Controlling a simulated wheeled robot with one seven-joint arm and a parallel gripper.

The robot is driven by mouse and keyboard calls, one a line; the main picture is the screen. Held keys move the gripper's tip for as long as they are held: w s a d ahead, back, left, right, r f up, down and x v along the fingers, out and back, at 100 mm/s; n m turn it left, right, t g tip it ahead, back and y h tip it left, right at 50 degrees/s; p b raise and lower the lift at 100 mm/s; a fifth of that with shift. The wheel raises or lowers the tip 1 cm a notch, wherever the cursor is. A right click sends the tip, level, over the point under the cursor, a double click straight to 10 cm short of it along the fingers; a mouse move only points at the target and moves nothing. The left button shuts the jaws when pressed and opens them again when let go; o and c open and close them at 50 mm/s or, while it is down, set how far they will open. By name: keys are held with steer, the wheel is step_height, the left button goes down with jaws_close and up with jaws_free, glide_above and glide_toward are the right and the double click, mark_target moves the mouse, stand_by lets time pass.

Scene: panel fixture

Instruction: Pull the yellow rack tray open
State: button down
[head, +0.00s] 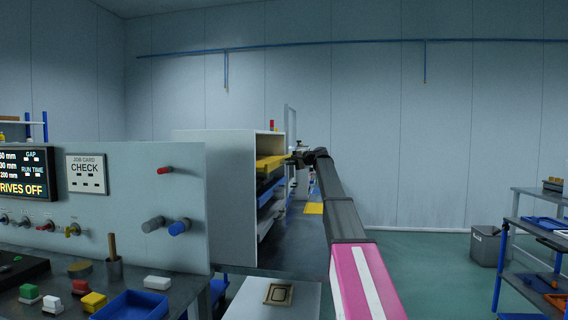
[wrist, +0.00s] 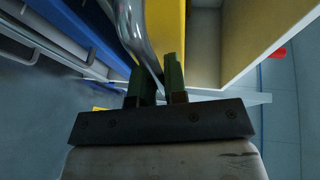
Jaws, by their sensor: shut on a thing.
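The yellow rack tray (head: 270,163) is in the top part of a pale open-fronted rack (head: 228,190), its front end at or slightly past the rack's open side. In the wrist view its yellow front (wrist: 167,25) runs beside a curved metal handle (wrist: 133,30). My gripper (head: 300,157) is at the front of the tray, reached by my arm from the right. In the wrist view the two dark green fingers of my gripper (wrist: 157,82) are closed around the handle's near end. The exact contact between the fingertips is partly hidden.
Blue and grey trays (head: 268,200) sit below the yellow one. A grey control panel (head: 130,200) stands at the left, with a bench holding blocks and a blue bin (head: 132,305).

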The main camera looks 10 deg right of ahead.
steer(key=s+d, duration=0.4)
steer(key=d, duration=0.8)
steer(key=s+d, duration=0.4)
steer(key=d, duration=0.8)
steer(key=shift+d, duration=0.2)
steer(key=c, duration=1.2)
jaws_free()
steer(key=v, duration=1)
steer(key=shift+s+d+r, duration=0.1)
steer(key=shift+s+d, duration=0.15)
steer(key=shift+d, duration=0.05)
steer(key=shift+d, duration=0.1)
